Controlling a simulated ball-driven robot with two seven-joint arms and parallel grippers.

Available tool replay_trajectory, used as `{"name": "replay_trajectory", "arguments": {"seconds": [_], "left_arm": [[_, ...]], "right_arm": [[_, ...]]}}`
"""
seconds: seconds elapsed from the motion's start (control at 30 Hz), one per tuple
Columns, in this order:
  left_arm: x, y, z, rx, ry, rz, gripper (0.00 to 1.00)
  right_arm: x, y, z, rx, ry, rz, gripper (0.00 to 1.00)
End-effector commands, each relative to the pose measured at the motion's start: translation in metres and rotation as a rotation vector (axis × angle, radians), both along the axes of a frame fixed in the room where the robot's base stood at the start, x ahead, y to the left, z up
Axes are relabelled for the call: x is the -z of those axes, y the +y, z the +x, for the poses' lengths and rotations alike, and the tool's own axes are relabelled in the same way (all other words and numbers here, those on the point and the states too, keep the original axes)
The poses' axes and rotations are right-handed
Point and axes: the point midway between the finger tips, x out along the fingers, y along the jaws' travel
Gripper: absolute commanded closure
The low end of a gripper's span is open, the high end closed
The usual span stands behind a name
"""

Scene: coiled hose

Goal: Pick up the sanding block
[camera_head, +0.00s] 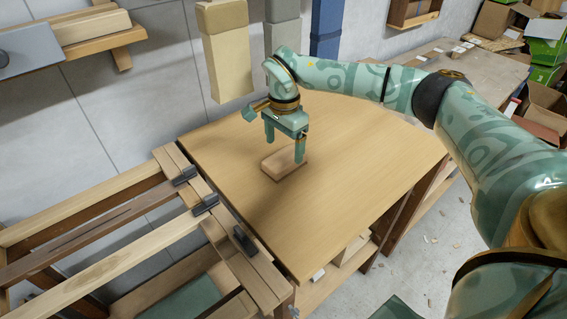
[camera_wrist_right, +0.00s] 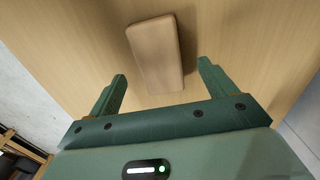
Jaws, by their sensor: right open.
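The sanding block is a small light-brown wooden block (camera_head: 283,163) lying on the wooden table top (camera_head: 370,150). It also shows in the right wrist view (camera_wrist_right: 157,55), ahead of the fingers and roughly between their lines. My right gripper (camera_head: 284,146) is open and empty, pointing down just above the block. In the right wrist view its two green fingers (camera_wrist_right: 161,85) are spread apart, with the block's near end close to the gap. In the head view one fingertip overlaps the block's right end; I cannot tell whether they touch. My left gripper is not in view.
A slatted wooden frame with dark clamps (camera_head: 205,204) stands along the table's left side. Hanging panels (camera_head: 228,60) are behind the table. Cardboard and green boxes (camera_head: 545,50) sit at the back right. The table top around the block is clear.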

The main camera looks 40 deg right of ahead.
Motion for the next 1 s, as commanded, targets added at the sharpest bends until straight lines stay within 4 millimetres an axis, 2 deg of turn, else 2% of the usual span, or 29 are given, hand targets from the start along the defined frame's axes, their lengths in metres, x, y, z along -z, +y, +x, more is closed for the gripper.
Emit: {"name": "replay_trajectory", "arguments": {"seconds": [0.2,0.27,0.5,0.57,0.7,1.0], "left_arm": [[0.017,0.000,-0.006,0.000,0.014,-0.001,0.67],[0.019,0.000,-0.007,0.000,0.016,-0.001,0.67],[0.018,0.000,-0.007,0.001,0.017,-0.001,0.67],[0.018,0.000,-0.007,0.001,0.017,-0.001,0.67],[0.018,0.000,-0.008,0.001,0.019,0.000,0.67],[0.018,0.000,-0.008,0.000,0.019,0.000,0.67]], "right_arm": [[0.040,-0.001,-0.001,0.000,0.007,0.000,0.16],[0.047,-0.001,-0.001,0.001,0.006,0.000,0.16],[0.048,-0.001,-0.001,0.001,0.001,-0.001,0.16],[0.048,-0.001,-0.001,0.001,0.001,0.000,0.30],[0.048,-0.001,-0.001,0.001,0.001,0.000,0.67],[0.046,-0.001,-0.001,0.000,0.001,0.000,0.67]]}}
